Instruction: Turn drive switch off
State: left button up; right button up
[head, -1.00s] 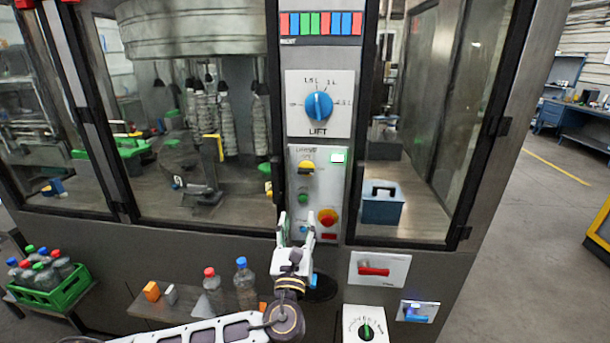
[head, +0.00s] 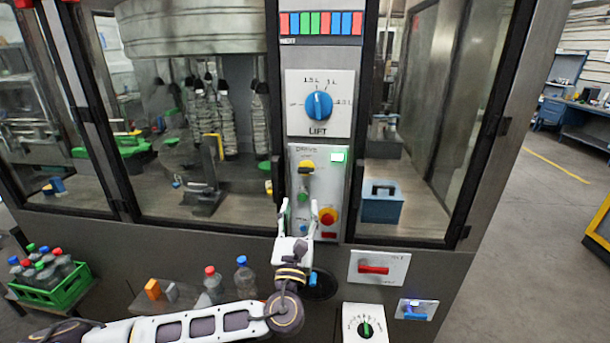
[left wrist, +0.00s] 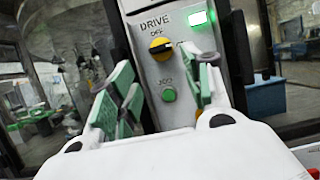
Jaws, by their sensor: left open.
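The drive switch (head: 307,167) is a yellow knob with a dark bar handle, on the grey control panel (head: 333,185) in the head view. In the left wrist view the drive switch (left wrist: 160,48) sits below the words DRIVE and OFF, its handle lying roughly sideways, away from OFF. A lamp (left wrist: 197,18) beside it glows green. My left gripper (head: 299,212) is open and empty, below the switch and not touching it. Its green-padded fingers stand either side of the green JOG button (left wrist: 168,94) in the left wrist view. My right gripper is not in view.
A red emergency button (head: 327,216) sits close to the right finger. Above is the blue LIFT knob (head: 319,106). A red handle (head: 374,270), a blue handle (head: 415,315) and a green dial (head: 366,329) are lower right. Bottles (head: 243,283) stand on a shelf at left.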

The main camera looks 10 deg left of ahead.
aim_at(305, 173)
pick_arm(q)
jog(key=p+x, duration=0.2)
jog(key=x, duration=0.7)
jog(key=shift+w+r, duration=0.1)
jog(key=shift+r, duration=0.05)
jog(key=shift+p+x, duration=0.45)
jog(key=shift+x, duration=0.95)
jog(key=shift+c, duration=0.2)
jog(key=c, duration=0.7)
